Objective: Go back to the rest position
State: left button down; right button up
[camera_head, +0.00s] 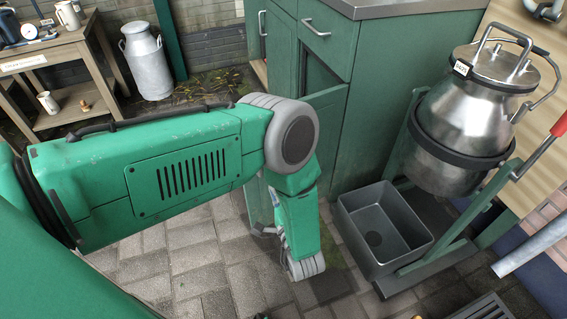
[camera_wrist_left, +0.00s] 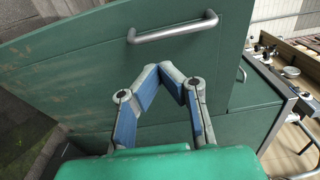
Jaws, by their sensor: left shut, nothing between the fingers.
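My left arm comes in from the left in the head view, bends at a grey elbow joint and hangs down over the paving in front of the green cabinet (camera_head: 362,105). Its fingers cannot be made out clearly there. In the left wrist view my left gripper (camera_wrist_left: 161,69) shows its two blue-padded fingers with the tips together and nothing between them. Behind them is a green panel (camera_wrist_left: 75,75) with a grey bar handle (camera_wrist_left: 173,33); I cannot tell whether the fingertips touch the panel. My right gripper is in neither view.
A steel churn (camera_head: 465,115) is held in a green stand at the right, beside a grey basin (camera_head: 348,222) on the floor. A cabinet door (camera_head: 325,125) stands ajar. A milk can (camera_head: 146,62) and a wooden workbench (camera_head: 70,50) are at the back left.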

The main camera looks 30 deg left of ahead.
pick_arm(q)
jog(key=s+a+f+n+g+h, duration=0.2)
jog(key=s+f+h, duration=0.25)
jog(key=h, duration=0.35)
jog(key=s+r+n+g+h, duration=0.2)
jog(key=s+n+g+h, duration=0.55)
jog(key=s, duration=1.35)
notch_tip(320, 180, up, 13)
jog(key=s+m+g+y+p, duration=0.1)
jog(key=g+y+p, duration=0.1)
jog(key=p, duration=1)
jog(key=shift+r+p, duration=0.15)
jog(key=shift+p, duration=0.2)
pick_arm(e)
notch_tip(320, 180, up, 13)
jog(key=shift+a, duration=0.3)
pick_arm(q)
jog(key=shift+m, duration=0.25)
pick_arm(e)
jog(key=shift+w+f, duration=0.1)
